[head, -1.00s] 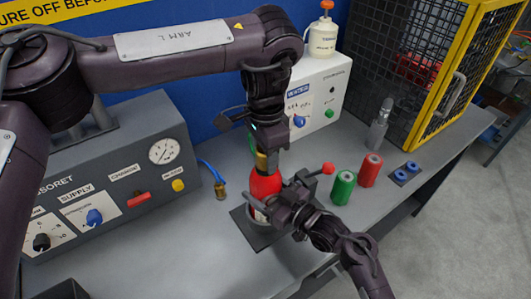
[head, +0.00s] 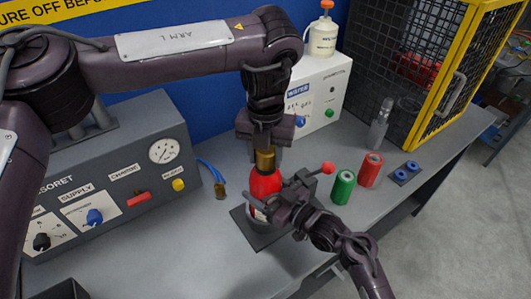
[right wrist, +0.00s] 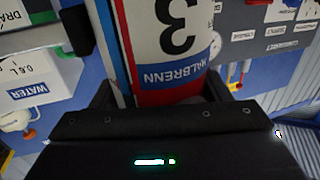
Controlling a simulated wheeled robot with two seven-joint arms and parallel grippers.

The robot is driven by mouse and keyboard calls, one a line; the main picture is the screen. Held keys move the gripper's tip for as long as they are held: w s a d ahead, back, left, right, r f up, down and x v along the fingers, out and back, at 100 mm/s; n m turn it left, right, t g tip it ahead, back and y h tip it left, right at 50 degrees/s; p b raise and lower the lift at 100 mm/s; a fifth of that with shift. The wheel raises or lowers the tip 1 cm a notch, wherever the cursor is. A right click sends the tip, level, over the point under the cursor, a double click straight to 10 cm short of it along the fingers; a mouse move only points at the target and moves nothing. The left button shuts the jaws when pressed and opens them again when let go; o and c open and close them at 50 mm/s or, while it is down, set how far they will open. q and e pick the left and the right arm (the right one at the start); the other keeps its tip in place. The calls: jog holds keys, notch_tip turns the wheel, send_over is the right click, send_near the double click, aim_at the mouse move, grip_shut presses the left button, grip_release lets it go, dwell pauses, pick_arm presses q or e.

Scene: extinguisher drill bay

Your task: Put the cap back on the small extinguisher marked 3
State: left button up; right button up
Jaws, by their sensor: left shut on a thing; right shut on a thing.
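The small red extinguisher (head: 264,186) stands upright in a dark holder (head: 262,238) on the bench. In the right wrist view its white label (right wrist: 165,30) shows a 3 and a blue band. A brass cap (head: 265,160) sits at the top of the red body, in line with it; I cannot tell whether it is threaded on. My left gripper (head: 265,149) points down from above and is shut on the cap. My right gripper (head: 268,206) is shut on the extinguisher's lower body from the right, hiding part of it.
A red-knobbed lever (head: 328,168) rises beside the holder. Green (head: 343,187) and red (head: 371,170) cylinders stand to the right, near a small tray with blue rings (head: 404,173). The supply panel (head: 110,175) is at left, the white water box (head: 318,98) behind.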

pick_arm(q)
jog(key=m, duration=0.7)
jog(key=shift+w+a, duration=0.1)
jog(key=m, duration=0.4)
jog(key=shift+m, duration=0.4)
jog(key=o, duration=1.2)
notch_tip(320, 180, up, 12)
jog(key=shift+f, duration=0.1)
pick_arm(e)
jog(key=o, duration=1.9)
jog(key=shift+o, duration=0.2)
